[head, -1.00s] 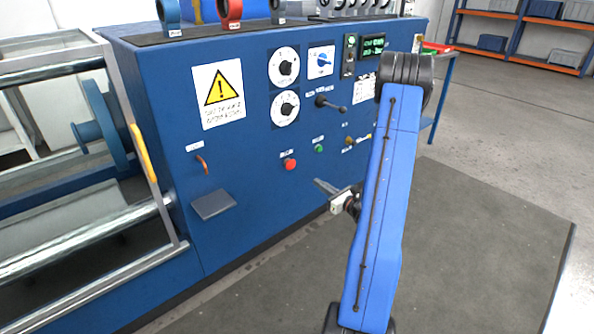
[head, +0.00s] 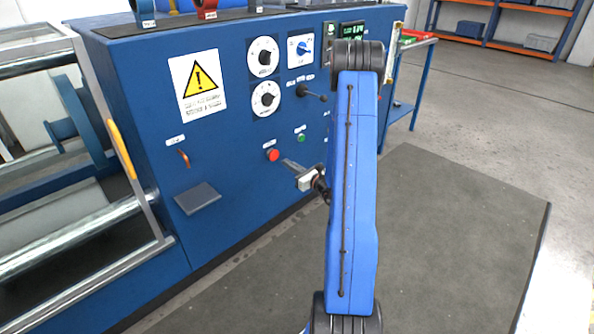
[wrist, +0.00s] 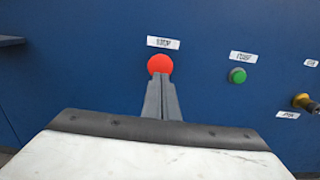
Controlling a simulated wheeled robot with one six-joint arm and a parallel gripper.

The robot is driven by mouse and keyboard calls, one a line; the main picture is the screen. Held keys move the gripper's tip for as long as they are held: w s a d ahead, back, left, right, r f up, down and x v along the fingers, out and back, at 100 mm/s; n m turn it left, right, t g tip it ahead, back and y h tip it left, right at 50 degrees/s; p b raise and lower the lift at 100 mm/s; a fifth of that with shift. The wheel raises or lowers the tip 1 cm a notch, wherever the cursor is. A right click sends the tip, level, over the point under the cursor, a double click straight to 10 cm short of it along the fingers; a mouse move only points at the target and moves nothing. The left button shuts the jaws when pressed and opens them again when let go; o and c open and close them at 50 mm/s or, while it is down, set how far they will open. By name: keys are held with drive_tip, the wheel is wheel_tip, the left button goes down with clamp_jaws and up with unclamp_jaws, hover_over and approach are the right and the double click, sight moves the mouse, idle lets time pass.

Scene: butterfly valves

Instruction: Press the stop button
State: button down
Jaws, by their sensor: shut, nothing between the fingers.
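The red stop button (head: 273,155) sits on the blue machine front, left of a green button (head: 301,138). In the wrist view the red button (wrist: 160,64) is just beyond my fingertips, under a white label (wrist: 163,43). My gripper (head: 287,162) is shut and empty, pointing at the panel. In the wrist view its fingers (wrist: 160,76) overlap the lower edge of the red button. I cannot tell whether the tips touch it.
A yellow-brown knob (wrist: 304,101) is to the right of the green button (wrist: 237,75). A black lever handle (head: 312,93) sticks out above the buttons. A grey ledge (head: 197,198) juts out lower left. The floor mat (head: 440,230) is clear.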

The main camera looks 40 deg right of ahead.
sight(275, 156)
drive_tip(key=shift+w+a, duration=0.2)
drive_tip(key=shift+w, duration=2.5)
